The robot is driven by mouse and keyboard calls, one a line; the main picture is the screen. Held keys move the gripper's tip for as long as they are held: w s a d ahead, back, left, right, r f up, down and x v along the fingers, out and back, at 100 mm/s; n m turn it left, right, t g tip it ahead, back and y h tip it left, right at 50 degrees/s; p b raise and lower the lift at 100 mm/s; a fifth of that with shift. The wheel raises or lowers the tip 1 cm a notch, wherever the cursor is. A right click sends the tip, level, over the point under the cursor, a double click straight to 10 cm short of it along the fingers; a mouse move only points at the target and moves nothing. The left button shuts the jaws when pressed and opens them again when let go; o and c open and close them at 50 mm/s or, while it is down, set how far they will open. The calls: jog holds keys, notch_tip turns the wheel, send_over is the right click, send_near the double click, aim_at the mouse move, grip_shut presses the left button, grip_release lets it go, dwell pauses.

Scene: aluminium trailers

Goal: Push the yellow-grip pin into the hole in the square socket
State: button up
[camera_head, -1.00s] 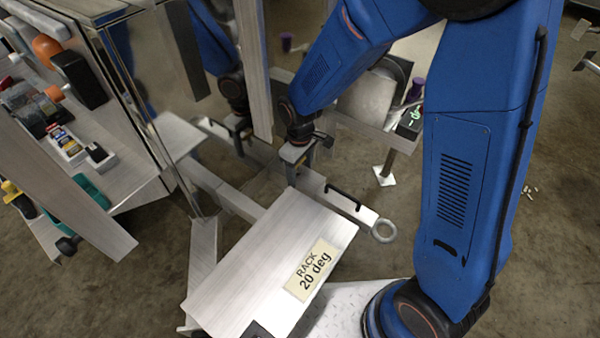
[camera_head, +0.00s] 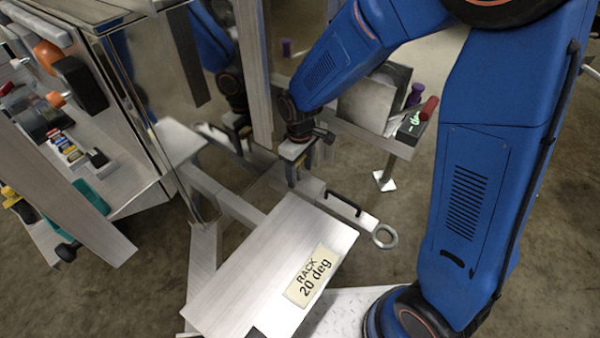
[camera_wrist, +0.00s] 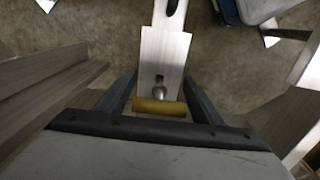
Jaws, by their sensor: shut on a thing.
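My gripper (camera_wrist: 163,98) is shut on the yellow grip (camera_wrist: 160,108) of the pin, seen crosswise between the dark fingers in the wrist view. The pin's round metal part (camera_wrist: 159,91) points away from me, over a pale aluminium surface. A dark opening (camera_wrist: 160,79) shows just beyond it; I cannot tell whether the pin is in line with it or inside it. In the head view my gripper (camera_head: 300,172) points down over the bar assembly. The square socket cannot be told apart clearly there, as my gripper covers that spot.
A drawbar with a black handle (camera_head: 344,203) and a ring end (camera_head: 383,236) extends to the right. A sloped plate labelled RACK 20 deg (camera_head: 250,265) lies in front. A mirror-like trailer wall (camera_head: 150,85) and an upright post (camera_head: 254,70) stand close by on the left.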

aim_at(300, 178)
jog(key=shift+r, duration=1.05)
jog(key=shift+r, duration=0.1)
jog(key=shift+f, duration=3.05)
dwell(0.9)
jog(key=o, duration=1.1)
jog(key=shift+r, duration=0.1)
notch_tip(300, 178, up, 17)
jog(key=shift+r, duration=0.1)
